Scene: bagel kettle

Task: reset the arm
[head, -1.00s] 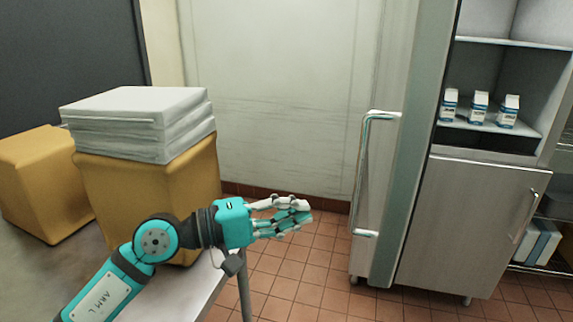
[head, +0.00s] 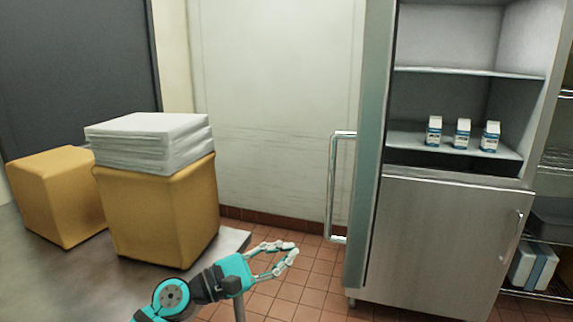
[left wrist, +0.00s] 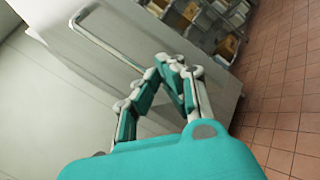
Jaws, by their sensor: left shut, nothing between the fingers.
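My left gripper (head: 292,251) is teal and white. It is low in the middle of the head view, past the right end of the metal table (head: 232,243), over the tiled floor. It is empty. In the left wrist view its fingers (left wrist: 170,62) come together at the tips, with nothing between them. My right gripper is in neither view.
Two yellow boxes (head: 160,215) (head: 60,195) stand on the table, the nearer one under a stack of white sheets (head: 150,145). An open steel cabinet (head: 440,240) at right holds three small cartons (head: 462,134). Its open door has a long handle (head: 333,190). The tiled floor (head: 290,285) is clear.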

